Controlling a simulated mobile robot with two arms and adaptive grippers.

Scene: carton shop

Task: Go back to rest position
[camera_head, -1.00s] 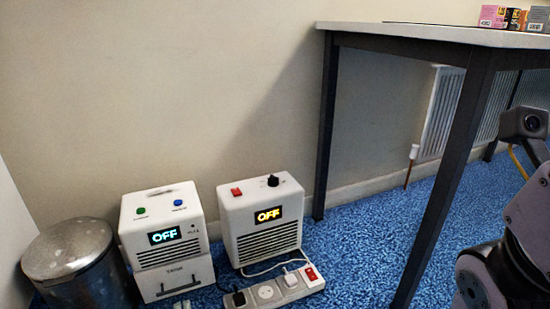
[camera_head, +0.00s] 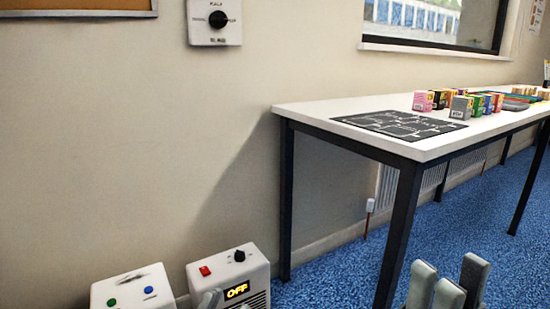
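My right gripper (camera_head: 447,282) shows at the bottom right edge, in front of the blue carpet. Its grey finger parts point up with gaps between them, and nothing is held in it. The rest of it is below the frame. A small grey tip (camera_head: 210,299) shows at the bottom edge in front of the right-hand white unit; it looks like a fingertip of my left gripper. The rest of that gripper is out of view, so its opening cannot be told.
A white table (camera_head: 300,110) with dark legs stands right of centre, bearing a black patterned mat (camera_head: 385,124) and several small coloured cartons (camera_head: 461,107). Two white units (camera_head: 132,291) (camera_head: 203,273) stand by the wall; one display reads OFF. A dial (camera_head: 215,21) is on the wall. Blue carpet (camera_head: 340,285) is free.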

